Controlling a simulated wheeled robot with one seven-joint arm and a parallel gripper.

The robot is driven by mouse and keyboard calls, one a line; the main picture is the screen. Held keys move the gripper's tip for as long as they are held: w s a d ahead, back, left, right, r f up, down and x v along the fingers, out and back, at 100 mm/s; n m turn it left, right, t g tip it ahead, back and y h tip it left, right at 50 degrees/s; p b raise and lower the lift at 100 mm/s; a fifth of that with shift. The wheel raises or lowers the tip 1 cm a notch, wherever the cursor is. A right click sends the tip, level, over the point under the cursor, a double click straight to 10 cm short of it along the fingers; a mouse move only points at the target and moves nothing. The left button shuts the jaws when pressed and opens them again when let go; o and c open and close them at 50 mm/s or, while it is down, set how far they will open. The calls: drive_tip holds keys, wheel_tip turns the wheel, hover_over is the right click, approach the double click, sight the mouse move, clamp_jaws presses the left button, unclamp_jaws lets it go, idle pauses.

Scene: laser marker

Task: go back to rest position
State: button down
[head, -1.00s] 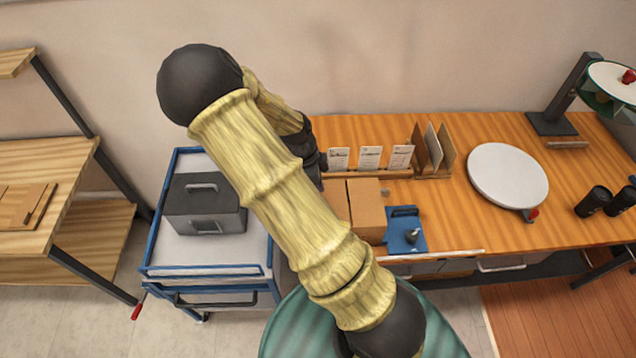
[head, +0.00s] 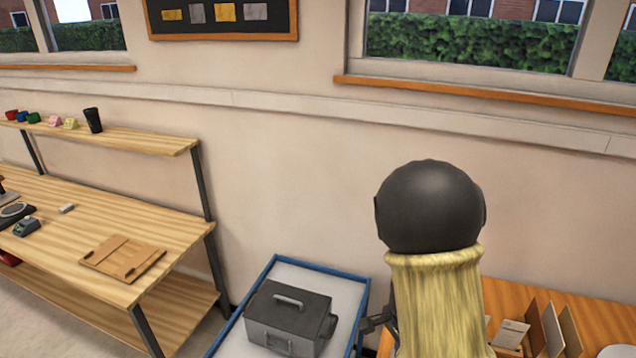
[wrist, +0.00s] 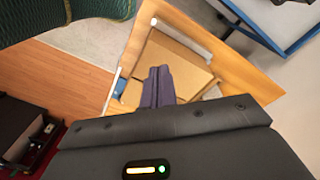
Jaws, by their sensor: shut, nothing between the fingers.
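My gripper (wrist: 158,88) shows in the wrist view with its two dark fingers together and nothing between them. It is above the wooden workbench (wrist: 255,84), with a brown cardboard box (wrist: 180,62) behind the fingertips. In the head view my arm rises at the right of centre, bent at a dark round joint in front of the wall. Most of my gripper is hidden behind the arm there; only a small dark part shows beside the cart.
A blue-edged cart (head: 273,263) carries a grey metal box (head: 290,318) just left of my arm. A wooden table (head: 185,235) with a shelf stands further left. The workbench (head: 610,318) with card holders is at the right. Bare wall lies behind my arm.

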drive_tip(key=s+a+r+n+t+b, duration=0.3)
drive_tip(key=s+r+n, duration=0.2)
drive_tip(key=n, duration=0.8)
drive_tip(key=shift+s+r+n+y, duration=0.3)
drive_tip(key=shift+s, duration=0.3)
